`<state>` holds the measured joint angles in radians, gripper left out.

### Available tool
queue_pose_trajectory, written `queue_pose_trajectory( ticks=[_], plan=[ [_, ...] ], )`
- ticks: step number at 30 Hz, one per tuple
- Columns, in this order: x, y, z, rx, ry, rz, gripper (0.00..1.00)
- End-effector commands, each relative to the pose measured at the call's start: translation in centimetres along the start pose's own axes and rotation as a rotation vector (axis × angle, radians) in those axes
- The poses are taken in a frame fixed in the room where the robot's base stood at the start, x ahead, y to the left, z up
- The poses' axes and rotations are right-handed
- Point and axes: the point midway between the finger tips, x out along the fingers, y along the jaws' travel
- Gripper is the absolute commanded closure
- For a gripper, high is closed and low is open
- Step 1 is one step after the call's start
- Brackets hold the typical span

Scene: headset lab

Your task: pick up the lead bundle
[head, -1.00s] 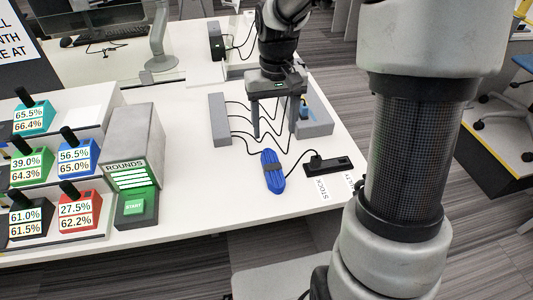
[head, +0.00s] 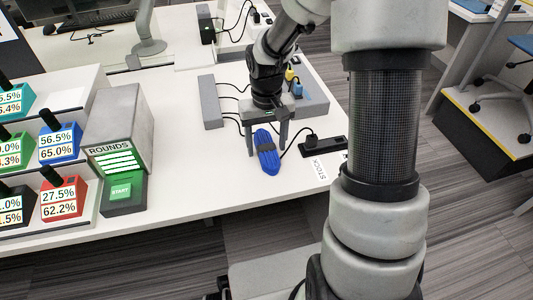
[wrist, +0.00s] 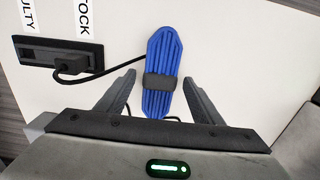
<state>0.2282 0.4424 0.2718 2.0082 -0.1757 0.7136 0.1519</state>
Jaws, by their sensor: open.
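The lead bundle (head: 267,156) is a blue coiled bundle with a dark band around its middle. It lies on the white table, near its front edge. In the wrist view the bundle (wrist: 163,62) lies ahead of and partly between my fingers, its lower end reaching between them. My gripper (head: 267,148) is open and points down at the bundle. It also shows in the wrist view (wrist: 160,90) with its two grey fingers apart, one on each side of the bundle. I cannot tell its exact height above the table.
A black socket strip (head: 322,148) with a plugged-in black cable sits right of the bundle, beside the STOCK label (head: 321,172). Grey blocks (head: 209,101) with black cables stand behind. A grey ROUNDS box (head: 120,125) stands left. White table between is clear.

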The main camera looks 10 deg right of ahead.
Motion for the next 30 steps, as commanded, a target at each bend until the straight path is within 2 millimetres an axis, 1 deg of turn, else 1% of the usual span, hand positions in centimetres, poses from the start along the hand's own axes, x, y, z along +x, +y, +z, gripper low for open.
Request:
queue_pose_trajectory(
  ticks=[1, 2, 8, 15, 16, 17, 23, 25, 28, 30],
  plan=[
    [0.6, 0.0, 0.0, 0.0, -0.001, 0.0, 0.39],
    [0.7, 0.0, 0.0, 0.0, 0.0, 0.0, 0.39],
    [0.6, 0.0, 0.0, 0.0, 0.001, 0.001, 0.39],
    [0.6, 0.0, 0.0, 0.0, 0.001, 0.0, 0.8],
    [0.6, 0.0, 0.0, 0.0, 0.001, 0.0, 0.85],
    [0.5, 0.0, 0.0, 0.0, 0.001, 0.0, 0.87],
    [0.4, 0.0, -0.1, 0.0, 0.002, 0.001, 0.87],
    [0.0, 0.0, -0.1, 0.0, 0.003, 0.001, 0.87],
    [-1.5, 0.0, -0.1, 0.0, 0.004, 0.001, 0.87],
    [-3.0, 0.0, -0.1, 0.0, 0.006, 0.002, 0.87]
  ],
)
